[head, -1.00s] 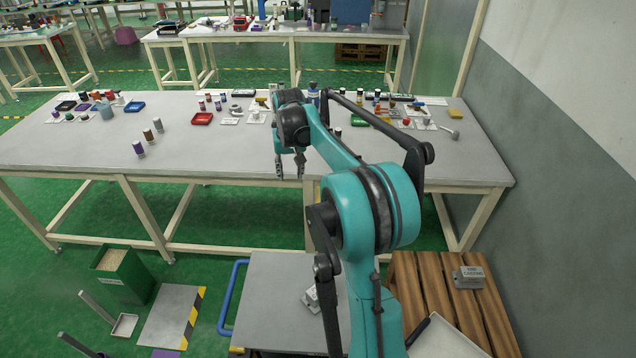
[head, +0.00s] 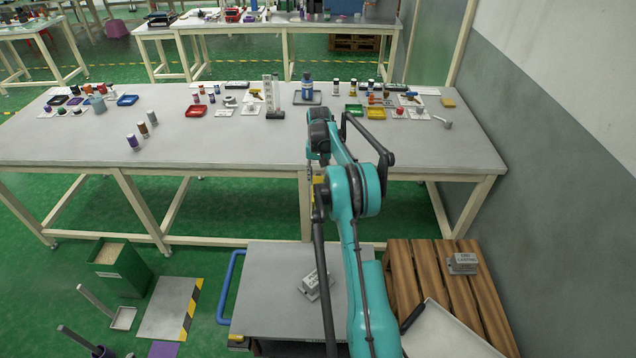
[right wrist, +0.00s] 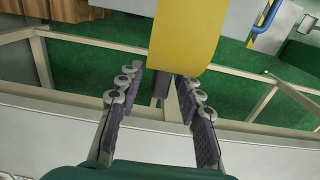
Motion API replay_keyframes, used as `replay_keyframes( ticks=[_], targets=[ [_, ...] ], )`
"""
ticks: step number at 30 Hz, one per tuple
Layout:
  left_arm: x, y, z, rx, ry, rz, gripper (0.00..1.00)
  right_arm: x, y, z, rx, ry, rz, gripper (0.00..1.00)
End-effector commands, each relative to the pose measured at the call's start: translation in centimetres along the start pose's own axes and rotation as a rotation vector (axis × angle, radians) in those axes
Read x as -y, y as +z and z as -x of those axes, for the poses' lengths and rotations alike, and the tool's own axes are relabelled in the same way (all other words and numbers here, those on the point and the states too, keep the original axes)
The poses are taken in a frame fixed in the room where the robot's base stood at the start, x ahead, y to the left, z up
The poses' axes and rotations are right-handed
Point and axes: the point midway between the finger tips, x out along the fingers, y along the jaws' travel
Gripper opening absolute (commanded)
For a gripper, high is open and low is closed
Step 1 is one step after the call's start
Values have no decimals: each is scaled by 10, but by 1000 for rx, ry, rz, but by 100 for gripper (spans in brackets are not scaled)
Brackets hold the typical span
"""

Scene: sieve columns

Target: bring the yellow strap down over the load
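A wide yellow strap (right wrist: 185,35) fills the top middle of the right wrist view. A small patch of yellow (head: 320,191), likely the same strap, shows beside my arm at the table's front edge in the head view. My right gripper (right wrist: 160,76) is open, its fingers apart, with the strap's lower end just beyond the fingertips. A dark piece shows between the fingers below the strap; I cannot tell what it is. A grey labelled block (head: 315,284) sits on the grey cart (head: 268,290), partly behind my arm. My left gripper is not in view.
A wooden pallet (head: 430,270) with another grey block (head: 462,263) stands right of the cart. The long table (head: 230,150) carries bottles, trays and small parts. A green bin (head: 118,268) stands at left. A blue handle (head: 229,285) edges the cart.

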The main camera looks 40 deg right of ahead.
Motion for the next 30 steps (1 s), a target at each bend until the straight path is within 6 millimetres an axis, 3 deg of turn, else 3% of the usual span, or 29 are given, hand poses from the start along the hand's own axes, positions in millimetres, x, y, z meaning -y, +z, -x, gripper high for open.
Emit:
replay_keyframes(
  ticks=[3, 11, 16, 30],
  targets=[
    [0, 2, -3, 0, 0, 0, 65, 0, 0, -9, 0, 0, 0, 36],
    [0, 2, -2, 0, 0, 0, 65, 0, 0, -10, -1, 0, 0, 36],
    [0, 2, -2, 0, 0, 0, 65, 0, 0, -10, -1, 0, 0, 0],
    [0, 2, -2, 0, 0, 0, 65, 1, -1, -9, -12, -1, 1, 0]
  ],
)
